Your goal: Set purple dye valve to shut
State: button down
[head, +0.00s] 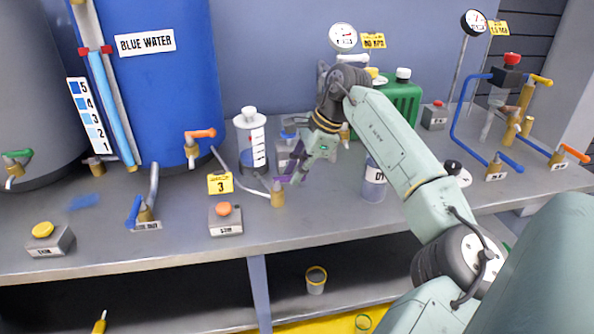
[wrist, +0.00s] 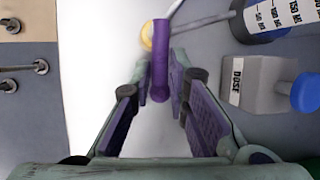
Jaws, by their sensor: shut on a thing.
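The purple dye valve shows its purple lever handle (wrist: 161,45) in the wrist view, pointing up the picture between my fingertips. Its brass body (head: 278,196) stands near the front of the bench in the head view, right of the yellow "3" tag. My gripper (head: 294,174) is down at the valve from the right. In the wrist view my gripper (wrist: 160,84) is shut on the near end of the purple handle, with a purple-padded finger on each side. In the head view the fingers partly hide the handle.
A clear graduated cylinder (head: 251,143) stands behind and left of the valve. A grey "DOSE" button box (wrist: 259,84) with a blue button sits right of the handle in the wrist view. A button box (head: 225,220) stands left of the valve.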

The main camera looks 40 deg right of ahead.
jog(key=c, duration=1.6)
grip_release()
jog(key=shift+o, duration=0.2)
jog(key=shift+r, duration=0.1)
jog(key=v, duration=1.2)
